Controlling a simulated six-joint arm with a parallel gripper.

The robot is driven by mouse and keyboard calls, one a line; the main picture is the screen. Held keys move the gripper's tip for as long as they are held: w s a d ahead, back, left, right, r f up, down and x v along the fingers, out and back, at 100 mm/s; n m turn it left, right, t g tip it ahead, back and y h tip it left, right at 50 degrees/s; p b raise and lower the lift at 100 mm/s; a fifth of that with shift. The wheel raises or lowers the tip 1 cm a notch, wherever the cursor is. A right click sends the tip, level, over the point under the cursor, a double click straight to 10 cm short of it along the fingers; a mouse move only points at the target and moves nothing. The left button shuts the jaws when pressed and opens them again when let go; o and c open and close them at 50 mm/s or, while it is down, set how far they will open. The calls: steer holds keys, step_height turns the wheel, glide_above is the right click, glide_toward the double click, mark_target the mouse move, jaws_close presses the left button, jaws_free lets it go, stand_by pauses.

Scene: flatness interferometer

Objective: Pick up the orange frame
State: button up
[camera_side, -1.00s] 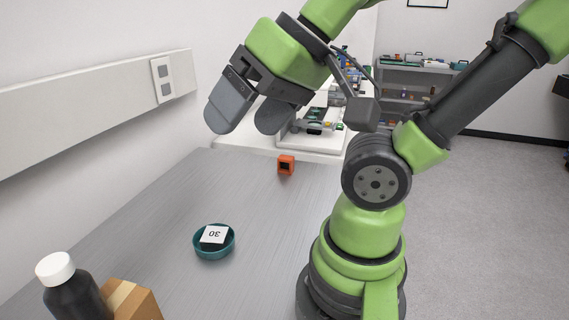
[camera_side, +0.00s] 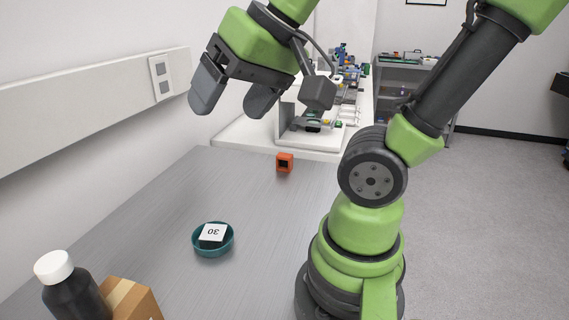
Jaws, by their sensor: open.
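The orange frame (camera_side: 285,156) is a small square block with a dark opening. It stands on the grey table near its far edge. My gripper (camera_side: 232,108) is open and empty, its two grey fingers spread and pointing down. In the picture it is up and to the left of the orange frame, and clearly apart from it.
A teal dish (camera_side: 213,250) holding a block marked 30 (camera_side: 212,233) sits on the grey table (camera_side: 170,190). A dark bottle with a white cap (camera_side: 72,290) and a cardboard box (camera_side: 132,300) stand at the near left. White equipment (camera_side: 295,125) stands beyond the far edge.

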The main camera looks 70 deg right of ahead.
steer(key=w+d+f+m+g+h, duration=0.1)
steer(key=w+d+m+g+h, duration=0.15)
steer(key=w+d+m, duration=0.45)
steer(key=m+g+h, duration=0.3)
steer(key=m+g, duration=0.2)
steer(key=m, duration=0.1)
glide_toward(284, 155)
steer(key=x, duration=0.4)
steer(key=shift+s+d+f, duration=0.2)
steer(key=shift+s+d, duration=0.05)
steer(key=shift+s, duration=0.05)
steer(key=shift+a+x, duration=0.15)
steer(key=shift+x, duration=1.35)
steer(key=shift+a+x, duration=0.1)
steer(key=shift+x, duration=1.45)
steer(key=shift+w+f, duration=0.1)
steer(key=shift+w, duration=0.1)
steer(key=shift+c, duration=0.4)
steer(key=c, duration=1)
